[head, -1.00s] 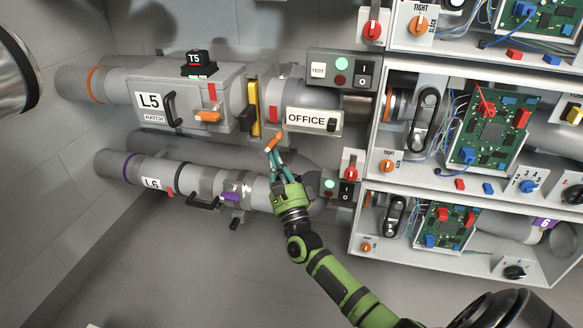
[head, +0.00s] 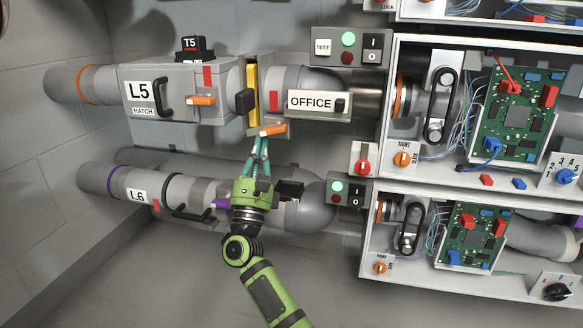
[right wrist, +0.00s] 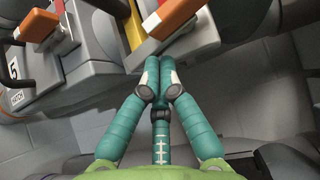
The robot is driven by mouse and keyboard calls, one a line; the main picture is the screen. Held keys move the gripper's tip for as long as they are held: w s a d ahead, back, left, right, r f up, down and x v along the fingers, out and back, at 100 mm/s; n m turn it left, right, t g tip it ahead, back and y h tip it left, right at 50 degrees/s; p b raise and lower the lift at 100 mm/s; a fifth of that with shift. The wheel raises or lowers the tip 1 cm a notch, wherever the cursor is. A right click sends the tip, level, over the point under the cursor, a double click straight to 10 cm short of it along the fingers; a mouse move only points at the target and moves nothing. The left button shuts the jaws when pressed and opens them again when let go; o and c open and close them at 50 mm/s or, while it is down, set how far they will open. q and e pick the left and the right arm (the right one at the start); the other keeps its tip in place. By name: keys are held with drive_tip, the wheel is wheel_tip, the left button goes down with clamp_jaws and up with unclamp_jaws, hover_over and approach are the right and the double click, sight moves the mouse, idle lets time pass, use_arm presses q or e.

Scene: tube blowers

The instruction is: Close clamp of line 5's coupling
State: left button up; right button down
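The coupling of line 5 (head: 252,92) sits between the grey L5 hatch box (head: 137,108) and the pipe with the OFFICE sign. It has a yellow plate and a lever with an orange handle (head: 269,130) at its underside. The orange handle also shows at the top of the right wrist view (right wrist: 172,18). My right gripper (head: 259,139) is just below this handle, fingers pointing up at it. In the right wrist view its teal fingers (right wrist: 158,72) converge with their tips together and nothing visible between them. Whether they touch the handle is unclear. My left gripper is out of view.
The hatch box has another orange handle (head: 201,100) and a black T5 device (head: 191,46) on top. The L6 pipe (head: 166,186) runs below, behind my right gripper. Open cabinets with circuit boards (head: 515,112) stand at the right. The floor at the lower left is clear.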

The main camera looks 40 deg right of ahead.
drive_tip(key=m+g+h+b, duration=0.1)
drive_tip(key=m+g+h, duration=0.1)
drive_tip(key=shift+m, duration=0.4)
drive_tip(key=shift+r, duration=0.1)
drive_tip(key=shift+a, duration=0.15)
